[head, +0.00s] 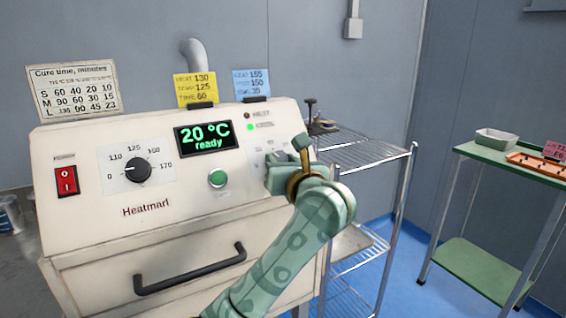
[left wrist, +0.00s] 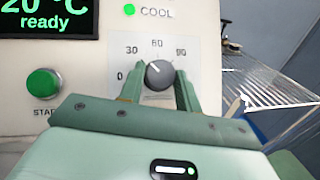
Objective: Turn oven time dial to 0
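The oven's time dial (left wrist: 159,74) is a round grey knob on a light plate marked 0, 30, 60 and 90. Its white pointer line points up and left, between 30 and 60. My left gripper (left wrist: 160,84) has one green finger on each side of the dial, close to its edges. I cannot tell whether the fingers press on it. In the head view my left gripper (head: 290,160) is at the right of the oven panel and hides most of this dial. The oven (head: 150,217) display (head: 206,136) reads 20 °C, ready. My right gripper is not in view.
Left on the panel are a red switch (head: 67,181) and a temperature dial (head: 138,171); a green start button (head: 218,178) sits below the display. The drawer handle (head: 190,270) sticks out below. A wire rack (head: 365,153) stands right, with a green table (head: 480,152) beyond.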

